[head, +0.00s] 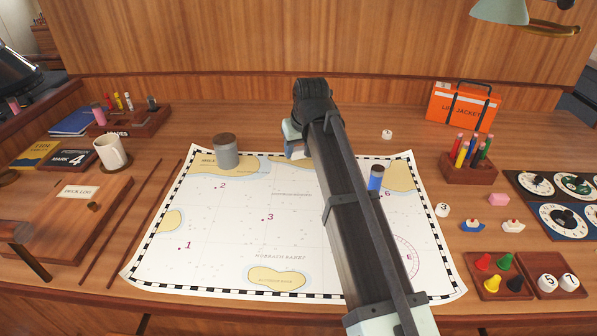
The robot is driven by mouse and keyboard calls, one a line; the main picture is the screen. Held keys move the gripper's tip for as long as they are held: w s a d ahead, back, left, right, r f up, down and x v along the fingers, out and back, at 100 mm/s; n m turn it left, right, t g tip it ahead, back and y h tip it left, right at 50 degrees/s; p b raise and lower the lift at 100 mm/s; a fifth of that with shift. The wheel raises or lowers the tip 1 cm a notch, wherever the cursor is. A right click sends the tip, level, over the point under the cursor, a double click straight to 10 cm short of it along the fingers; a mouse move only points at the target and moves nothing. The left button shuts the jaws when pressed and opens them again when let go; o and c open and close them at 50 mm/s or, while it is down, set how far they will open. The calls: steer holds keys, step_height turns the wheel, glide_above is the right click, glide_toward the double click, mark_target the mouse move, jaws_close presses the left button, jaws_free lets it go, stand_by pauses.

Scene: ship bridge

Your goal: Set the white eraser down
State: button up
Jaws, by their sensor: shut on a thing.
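My gripper (297,146) is at the end of my arm, over the top edge of the sea chart (240,240), right of the grey cylinder. It points away from the camera and is mostly hidden behind my arm. It is shut on the white eraser, of which only a small pale and blue patch seems to show beside the arm. Whether the eraser touches the chart cannot be told.
A grey cylinder (226,153) and a blue cylinder (376,178) stand on the chart. A mug (110,153) stands left. The chart's lower middle is clear.

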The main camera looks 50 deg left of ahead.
mark_target(297, 176)
steer(key=shift+f, duration=3.6)
steer(key=shift+f, duration=0.15)
steer(key=o, duration=1)
steer(key=shift+o, duration=0.2)
steer(key=v, duration=1.2)
